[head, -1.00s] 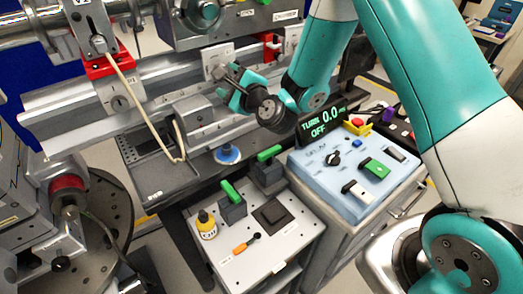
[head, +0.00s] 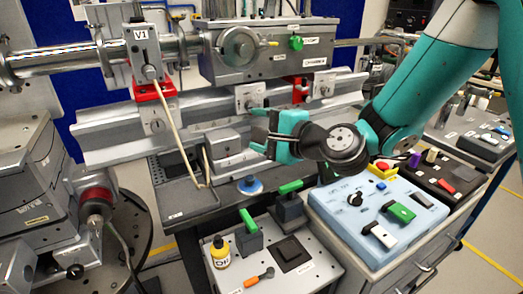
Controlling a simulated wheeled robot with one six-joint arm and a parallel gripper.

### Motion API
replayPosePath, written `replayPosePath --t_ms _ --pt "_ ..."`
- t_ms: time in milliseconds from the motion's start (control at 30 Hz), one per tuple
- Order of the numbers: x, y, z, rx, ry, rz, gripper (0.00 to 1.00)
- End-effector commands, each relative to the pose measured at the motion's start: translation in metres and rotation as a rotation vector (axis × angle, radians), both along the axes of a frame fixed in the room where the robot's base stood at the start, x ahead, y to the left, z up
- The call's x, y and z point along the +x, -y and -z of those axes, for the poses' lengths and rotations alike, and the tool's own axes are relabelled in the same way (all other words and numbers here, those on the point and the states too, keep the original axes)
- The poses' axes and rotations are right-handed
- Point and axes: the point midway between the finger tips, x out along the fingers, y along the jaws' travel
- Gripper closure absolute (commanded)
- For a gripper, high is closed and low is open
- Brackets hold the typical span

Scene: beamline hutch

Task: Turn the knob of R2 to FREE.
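The grey rail (head: 200,108) crosses the upper middle of the head view and bears several clamp carriers with round knobs. The left carrier (head: 155,117) stands below the red mount of V1. A middle carrier (head: 250,96) and a right carrier (head: 323,84) stand further along. Their small labels are too small to read, so I cannot tell which is R2 or where its knob points. My gripper (head: 257,130) is in front of the rail, just below the middle carrier. Its fingers point left, look apart, and show nothing between them.
A beige cable (head: 178,130) hangs from V1 down to the bench. The blue control box (head: 375,215) stands at lower right. The large chamber (head: 270,55) sits above the rail.

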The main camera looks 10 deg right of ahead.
Motion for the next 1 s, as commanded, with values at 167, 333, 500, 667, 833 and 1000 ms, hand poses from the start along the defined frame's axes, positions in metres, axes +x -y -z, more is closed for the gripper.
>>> replayPosePath --t_ms 167,333,500,667,833,1000 --pt "-0.031 -0.021 -0.016 -0.2 0.047 -0.181 0.38" --pt "-0.065 -0.032 -0.024 -0.4 0.092 -0.358 0.38" --pt "-0.097 -0.033 -0.028 -0.583 0.132 -0.522 0.38" --pt "-0.12 -0.03 -0.029 -0.703 0.154 -0.634 0.38" --pt "-0.132 -0.027 -0.029 -0.764 0.163 -0.694 0.38" --pt "-0.134 -0.027 -0.028 -0.777 0.166 -0.705 0.38"
